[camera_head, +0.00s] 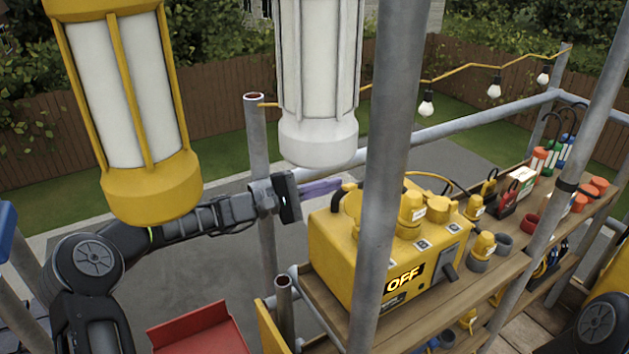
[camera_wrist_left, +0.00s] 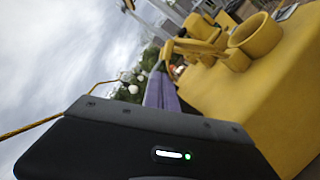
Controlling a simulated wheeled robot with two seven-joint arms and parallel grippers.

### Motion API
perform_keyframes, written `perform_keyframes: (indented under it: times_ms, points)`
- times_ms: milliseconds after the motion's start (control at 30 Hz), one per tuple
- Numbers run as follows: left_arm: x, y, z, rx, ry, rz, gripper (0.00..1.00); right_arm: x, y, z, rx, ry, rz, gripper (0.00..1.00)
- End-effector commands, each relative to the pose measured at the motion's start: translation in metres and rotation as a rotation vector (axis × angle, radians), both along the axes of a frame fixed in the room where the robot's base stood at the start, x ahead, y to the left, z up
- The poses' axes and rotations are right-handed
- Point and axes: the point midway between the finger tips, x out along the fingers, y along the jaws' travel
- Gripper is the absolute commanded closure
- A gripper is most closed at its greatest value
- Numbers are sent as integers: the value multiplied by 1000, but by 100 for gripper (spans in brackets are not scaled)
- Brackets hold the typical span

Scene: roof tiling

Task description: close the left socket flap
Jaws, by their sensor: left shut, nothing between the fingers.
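The yellow power box (camera_head: 335,255) stands on the wooden shelf, its front display reading OFF. Round sockets line its top. The left socket (camera_head: 352,203) is at the end nearest my left gripper, with a yellow flap beside it that looks raised; the gripper and post make its angle hard to tell. In the left wrist view an open yellow ring (camera_wrist_left: 258,38) and yellow flap parts (camera_wrist_left: 200,48) stand on the box. My left gripper (camera_head: 336,185) is shut and empty, its purple fingers pointing at the left socket. Contact cannot be told. My right gripper is out of view.
A grey scaffold post (camera_head: 388,130) crosses in front of the box. Yellow (camera_head: 130,90) and white (camera_head: 319,80) lantern-like cylinders hang at upper left. Capped yellow plugs (camera_head: 483,243) and grey rings stand right of the box. A red tray (camera_head: 200,335) is below.

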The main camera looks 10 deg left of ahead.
Motion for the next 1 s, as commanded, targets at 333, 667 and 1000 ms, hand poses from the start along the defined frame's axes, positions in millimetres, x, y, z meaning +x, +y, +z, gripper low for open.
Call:
perform_keyframes:
  times_ms: [333, 667, 1000]
  points:
    - [-9, -9, 5, 0, 0, 1, 100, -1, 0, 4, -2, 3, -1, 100]
    - [-10, -9, 5, 8, -7, 0, 100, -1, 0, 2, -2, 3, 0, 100]
    - [-15, -15, 9, 91, -90, 0, 100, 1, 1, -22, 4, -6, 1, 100]
